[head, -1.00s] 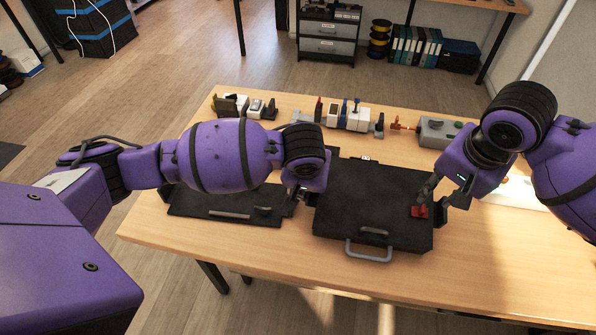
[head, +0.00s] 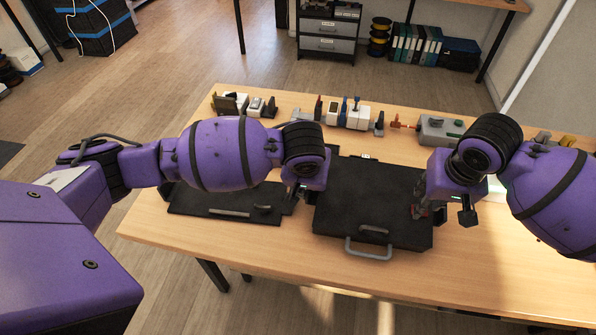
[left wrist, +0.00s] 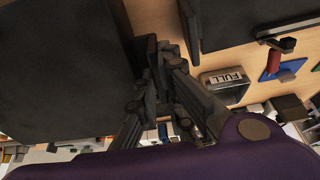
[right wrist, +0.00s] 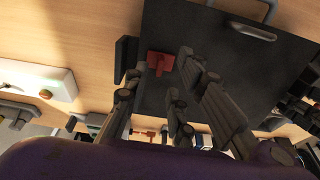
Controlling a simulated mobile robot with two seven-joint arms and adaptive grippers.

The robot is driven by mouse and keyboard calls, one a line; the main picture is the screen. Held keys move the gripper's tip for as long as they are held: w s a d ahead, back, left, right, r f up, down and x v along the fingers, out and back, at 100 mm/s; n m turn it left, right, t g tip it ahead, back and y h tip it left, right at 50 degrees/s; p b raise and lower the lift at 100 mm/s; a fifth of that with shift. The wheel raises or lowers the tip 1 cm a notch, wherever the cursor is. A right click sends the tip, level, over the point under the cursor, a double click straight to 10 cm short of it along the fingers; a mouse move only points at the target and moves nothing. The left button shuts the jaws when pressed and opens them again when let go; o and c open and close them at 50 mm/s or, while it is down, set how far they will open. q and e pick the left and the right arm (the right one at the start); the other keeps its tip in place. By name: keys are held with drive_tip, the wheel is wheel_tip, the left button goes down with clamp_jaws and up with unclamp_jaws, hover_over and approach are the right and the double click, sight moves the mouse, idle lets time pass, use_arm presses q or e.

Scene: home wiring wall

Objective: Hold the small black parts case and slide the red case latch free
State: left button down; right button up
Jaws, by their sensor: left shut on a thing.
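The black parts case (head: 365,190) lies flat on the table, its grey handle (head: 369,250) towards the front edge. My left gripper (head: 303,190) is shut at the case's left side; in the left wrist view its fingers (left wrist: 163,62) close on a dark block beside the case (left wrist: 60,55). The red latch sits near the case's right edge, mostly hidden by my right gripper (head: 440,212) in the head view. In the right wrist view the red latch (right wrist: 160,62) shows between the spread fingertips, with visible room on its right side. Contact is unclear.
A second flat black panel (head: 225,207) lies left of the case. A row of small devices (head: 345,114) and a grey box with an orange-red knob (head: 437,130) stand along the back. The table's front right is clear.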

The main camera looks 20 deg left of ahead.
drive_tip(key=shift+x, duration=1.45)
drive_tip(key=shift+c, duration=0.5)
clamp_jaws()
drive_tip(key=shift+c, duration=2.2)
unclamp_jaws()
drive_tip(key=o, duration=0.5)
drive_tip(key=shift+r, duration=0.15)
drive_tip(key=v, duration=1.2)
drive_tip(key=shift+o, duration=0.2)
